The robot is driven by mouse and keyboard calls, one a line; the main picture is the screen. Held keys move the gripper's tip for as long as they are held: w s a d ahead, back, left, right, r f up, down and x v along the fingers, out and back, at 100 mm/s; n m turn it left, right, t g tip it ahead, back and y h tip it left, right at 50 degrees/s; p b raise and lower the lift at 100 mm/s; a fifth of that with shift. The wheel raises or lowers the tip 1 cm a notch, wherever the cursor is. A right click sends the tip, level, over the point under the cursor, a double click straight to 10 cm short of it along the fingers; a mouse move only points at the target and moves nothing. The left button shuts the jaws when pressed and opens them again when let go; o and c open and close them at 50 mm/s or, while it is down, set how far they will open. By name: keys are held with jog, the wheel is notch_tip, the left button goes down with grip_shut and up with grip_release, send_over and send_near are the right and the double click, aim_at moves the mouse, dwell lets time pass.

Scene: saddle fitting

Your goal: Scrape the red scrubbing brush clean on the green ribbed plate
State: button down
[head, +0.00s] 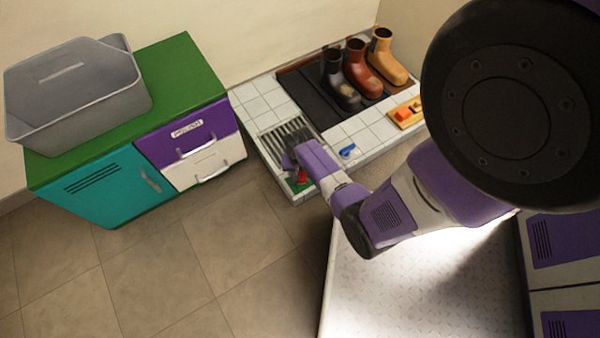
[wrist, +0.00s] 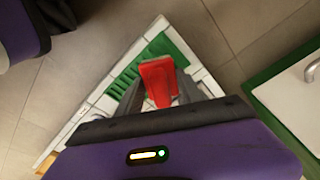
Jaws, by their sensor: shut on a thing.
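My gripper (wrist: 159,90) is shut on the red scrubbing brush (wrist: 158,72), which sits between its two grey fingers in the wrist view. In the head view the red brush (head: 303,177) shows only as a small patch below my gripper (head: 295,163). The green ribbed plate (wrist: 125,78) lies under and around the brush in the wrist view. A corner of the plate (head: 293,187) shows in the head view at the front of the white tiled ledge. The brush's underside is hidden, so I cannot tell whether it touches the plate.
A metal grate (head: 283,137) lies behind the plate on the tiled ledge (head: 262,98). Several boots (head: 360,68) stand on a dark tray. A blue item (head: 347,151) and a yellow block holder (head: 406,113) lie right. A green-topped cabinet (head: 185,75) with a grey basin (head: 80,95) stands left.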

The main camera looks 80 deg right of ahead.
jog(key=shift+r+p, duration=2.4)
jog(key=shift+r, duration=0.4)
